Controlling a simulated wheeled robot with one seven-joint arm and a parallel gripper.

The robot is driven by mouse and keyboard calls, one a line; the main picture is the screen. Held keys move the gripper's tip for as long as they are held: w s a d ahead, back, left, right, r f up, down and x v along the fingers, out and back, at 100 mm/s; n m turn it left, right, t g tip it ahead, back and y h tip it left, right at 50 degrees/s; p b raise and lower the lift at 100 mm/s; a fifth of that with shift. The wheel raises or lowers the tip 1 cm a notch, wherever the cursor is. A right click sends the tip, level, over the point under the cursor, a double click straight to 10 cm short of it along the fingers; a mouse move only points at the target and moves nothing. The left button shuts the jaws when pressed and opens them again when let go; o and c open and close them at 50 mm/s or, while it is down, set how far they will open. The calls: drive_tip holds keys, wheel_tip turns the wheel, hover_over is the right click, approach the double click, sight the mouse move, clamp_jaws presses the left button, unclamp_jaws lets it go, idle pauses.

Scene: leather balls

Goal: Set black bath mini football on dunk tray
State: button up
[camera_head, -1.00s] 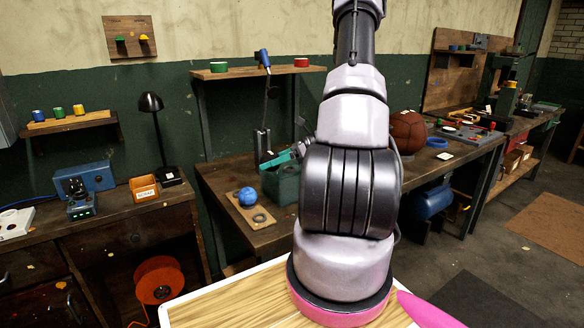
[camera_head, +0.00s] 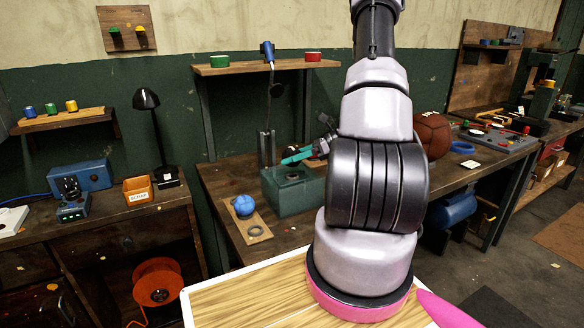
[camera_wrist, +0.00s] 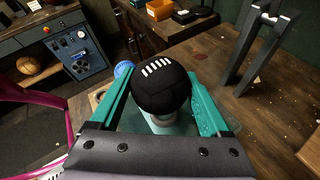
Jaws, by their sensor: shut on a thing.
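The black mini football (camera_wrist: 162,84) with white laces sits between the teal fingers of my gripper (camera_wrist: 163,92) in the wrist view. The fingers are shut on it, one on each side. A pale rounded thing (camera_wrist: 168,123) shows just below the ball; I cannot tell whether they touch. In the head view my gripper (camera_head: 298,155) is over a dark green box (camera_head: 290,195) on the bench, and the ball is not clear there. A wooden board (camera_head: 240,225) with a blue ball (camera_head: 243,205) and a grey ring (camera_head: 255,231) lies left of the box. I cannot tell which is the dunk tray.
A brown ball (camera_head: 432,136) rests on the bench to the right, behind my arm. A blue tape ring (camera_head: 462,148) lies beside it. A grey upright frame (camera_wrist: 262,45) stands right of my gripper. The bench front (camera_head: 218,190) left of the board is bare.

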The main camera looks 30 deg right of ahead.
sight(292, 166)
drive_tip(key=shift+f, duration=1.6)
drive_tip(key=shift+f, duration=0.1)
drive_tip(key=o, duration=1.3)
